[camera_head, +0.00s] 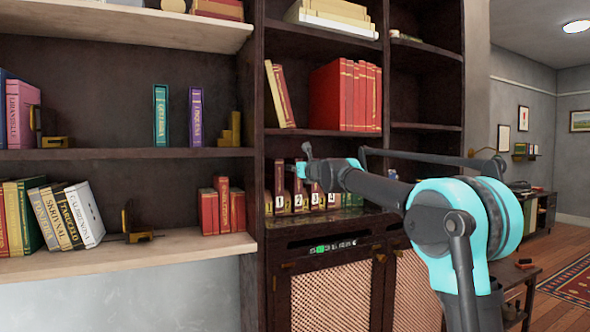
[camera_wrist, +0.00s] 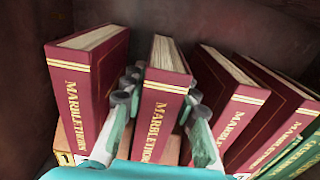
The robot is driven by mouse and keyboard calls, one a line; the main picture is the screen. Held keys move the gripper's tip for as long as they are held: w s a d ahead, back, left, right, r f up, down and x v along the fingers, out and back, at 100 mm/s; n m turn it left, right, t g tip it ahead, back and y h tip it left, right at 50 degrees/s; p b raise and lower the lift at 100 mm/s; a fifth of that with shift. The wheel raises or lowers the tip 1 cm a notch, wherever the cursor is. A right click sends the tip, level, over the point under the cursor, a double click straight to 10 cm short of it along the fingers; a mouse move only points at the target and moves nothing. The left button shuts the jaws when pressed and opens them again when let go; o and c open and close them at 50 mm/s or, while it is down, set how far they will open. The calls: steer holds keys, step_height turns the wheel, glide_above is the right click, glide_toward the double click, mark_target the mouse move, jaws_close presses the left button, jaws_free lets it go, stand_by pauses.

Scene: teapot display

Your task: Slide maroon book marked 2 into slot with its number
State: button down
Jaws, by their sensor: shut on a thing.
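In the wrist view a maroon book lettered MARBLETHORN in gold (camera_wrist: 160,115) stands between the two fingers of my gripper (camera_wrist: 161,92), which is shut on it. Similar maroon books stand on either side, one at left (camera_wrist: 90,85) and others at right (camera_wrist: 232,100). No number shows on the held book. In the head view my gripper (camera_head: 305,165) is at the row of numbered slots on the dark cabinet. The tags there include 1 (camera_head: 281,203), 2 (camera_head: 298,201) and 3 (camera_head: 315,199). My gripper and arm partly hide the books. I cannot tell which slot the held book is at.
A green book (camera_wrist: 295,150) stands at the right end of the row in the wrist view. Above the row, a shelf holds large red books (camera_head: 340,95). The left shelves hold other books and a brass bookend (camera_head: 140,225).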

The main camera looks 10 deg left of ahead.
steer(key=shift+w+a, duration=0.2)
steer(key=c, duration=1.1)
jaws_free()
steer(key=v, duration=1.2)
steer(key=shift+f, duration=0.1)
